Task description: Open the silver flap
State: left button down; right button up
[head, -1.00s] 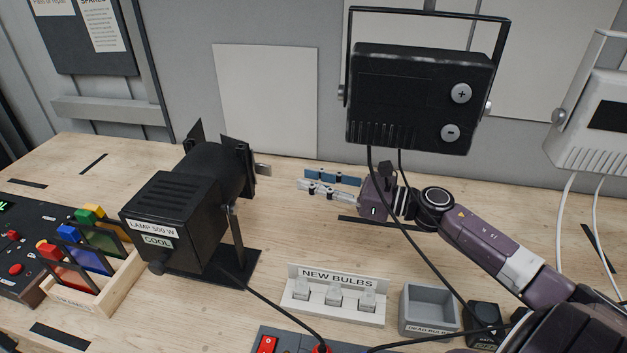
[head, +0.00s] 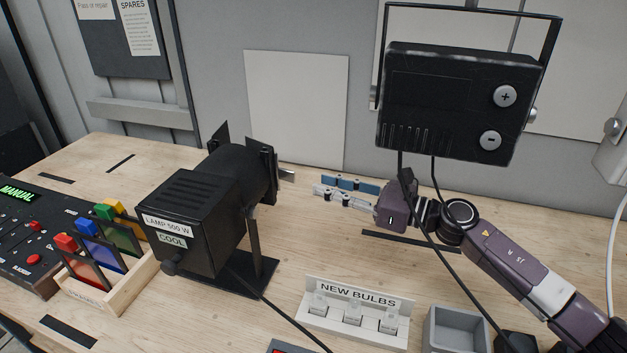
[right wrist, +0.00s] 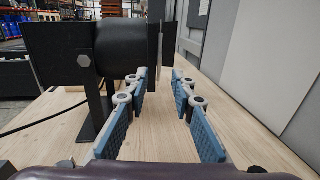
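A black stage lamp (head: 192,222) labelled "LAMP 500 W" and "COOL" stands on the bench, with dark flaps at its front. A small silver flap (head: 287,175) sticks out to the right of the lamp's front. In the right wrist view a thin pale upright plate (right wrist: 161,52) beyond the fingers looks like this flap. My right gripper (head: 319,186) is open and empty, to the right of the silver flap and apart from it. Its blue-padded fingers (right wrist: 159,76) point toward the lamp front in the right wrist view. My left gripper is not in view.
A black box (head: 455,105) with plus and minus knobs hangs above my right arm, its cables trailing down past the arm. A "NEW BULBS" rack (head: 355,328) and a grey bin (head: 430,335) stand in front. Colour filters and a control panel (head: 30,230) are at left.

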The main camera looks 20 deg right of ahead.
jog(key=p+x, duration=0.3)
jog(key=x, duration=0.4)
jog(key=shift+w+a, duration=0.25)
jog(key=shift+a, duration=0.05)
jog(key=shift+c, duration=0.4)
grip_shut()
